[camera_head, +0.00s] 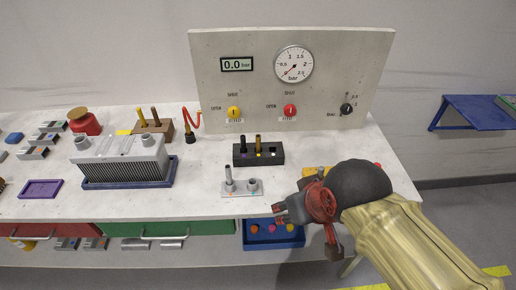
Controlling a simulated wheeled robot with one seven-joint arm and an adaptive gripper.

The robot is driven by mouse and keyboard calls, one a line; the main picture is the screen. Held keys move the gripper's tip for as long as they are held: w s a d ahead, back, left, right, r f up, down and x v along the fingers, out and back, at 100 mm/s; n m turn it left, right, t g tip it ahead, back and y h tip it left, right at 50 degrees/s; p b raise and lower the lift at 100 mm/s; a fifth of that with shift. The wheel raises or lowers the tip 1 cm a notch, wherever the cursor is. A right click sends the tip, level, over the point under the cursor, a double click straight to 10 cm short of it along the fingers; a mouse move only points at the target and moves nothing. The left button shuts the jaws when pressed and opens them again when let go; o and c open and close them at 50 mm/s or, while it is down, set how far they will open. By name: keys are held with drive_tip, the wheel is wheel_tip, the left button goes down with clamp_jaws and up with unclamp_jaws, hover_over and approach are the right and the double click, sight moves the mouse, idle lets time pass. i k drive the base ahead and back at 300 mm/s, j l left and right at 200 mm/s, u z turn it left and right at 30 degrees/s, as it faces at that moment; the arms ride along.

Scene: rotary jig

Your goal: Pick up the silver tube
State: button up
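My wrist and forearm come in from the lower right and hide part of the table's right side.
A black block (270,158) with upright pegs stands behind the tube. A panel (330,60) with gauge and knobs rises at the back. A finned grey unit (118,165) is at the left. A blue bin (285,240) sits below the front edge. Bare tabletop lies left of the tube.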

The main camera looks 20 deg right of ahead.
sight(228, 169)
drive_tip(key=j+u, duration=0.3)
drive_tip(key=j, duration=0.35)
drive_tip(key=j+u, duration=0.25)
drive_tip(key=j, duration=0.4)
